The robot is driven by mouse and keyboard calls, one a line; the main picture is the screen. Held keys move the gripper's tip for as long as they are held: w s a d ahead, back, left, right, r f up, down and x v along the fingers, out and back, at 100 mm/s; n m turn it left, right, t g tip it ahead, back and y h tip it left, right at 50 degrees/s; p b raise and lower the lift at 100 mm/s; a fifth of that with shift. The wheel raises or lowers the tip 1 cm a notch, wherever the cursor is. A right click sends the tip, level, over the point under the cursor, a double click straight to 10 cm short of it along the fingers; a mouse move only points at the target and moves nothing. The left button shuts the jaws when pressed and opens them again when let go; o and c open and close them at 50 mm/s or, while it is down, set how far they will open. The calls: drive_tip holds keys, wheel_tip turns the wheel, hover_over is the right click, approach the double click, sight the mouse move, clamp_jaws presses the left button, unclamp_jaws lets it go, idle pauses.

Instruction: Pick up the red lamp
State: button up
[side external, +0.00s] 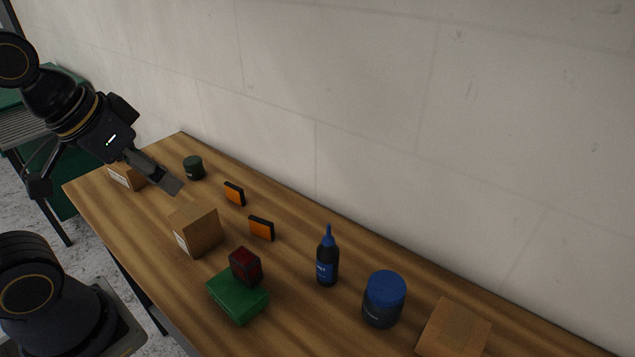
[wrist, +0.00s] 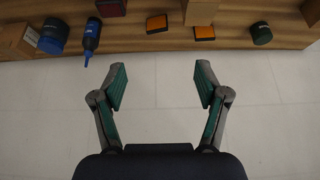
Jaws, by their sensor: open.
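The red lamp (side external: 245,265) is a small dark-red block sitting on top of a green box (side external: 238,298) on the wooden table in the side view. In the wrist view the red lamp (wrist: 111,7) is cut off by the top edge. My gripper (side external: 168,182) is above the table's far left part in the side view, up and to the left of the lamp and apart from it. In the wrist view my gripper (wrist: 161,85) is open, with nothing between its two fingers.
Around the lamp on the table (side external: 150,245) stand a cardboard box (side external: 196,229), two orange reflectors (side external: 261,229) (side external: 234,194), a blue-capped bottle (side external: 327,262), a blue-lidded jar (side external: 383,300) and another box (side external: 453,329). A dark green can (side external: 193,168) stands near the wall (side external: 400,110).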

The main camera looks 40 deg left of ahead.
drive_tip(key=shift+o, duration=0.2)
drive_tip(key=g, duration=0.5)
hover_over(242, 258)
wheel_tip(242, 258, down, 2)
drive_tip(key=shift+g, duration=0.3)
wheel_tip(242, 258, down, 12)
drive_tip(key=shift+f, duration=0.2)
drive_tip(key=shift+w+f, duration=0.2)
drive_tip(key=shift+f, duration=2.8)
drive_tip(key=c, duration=1.4)
wheel_tip(242, 258, up, 9)
drive_tip(key=shift+a+f, duration=0.1)
drive_tip(key=shift+f, duration=4.25)
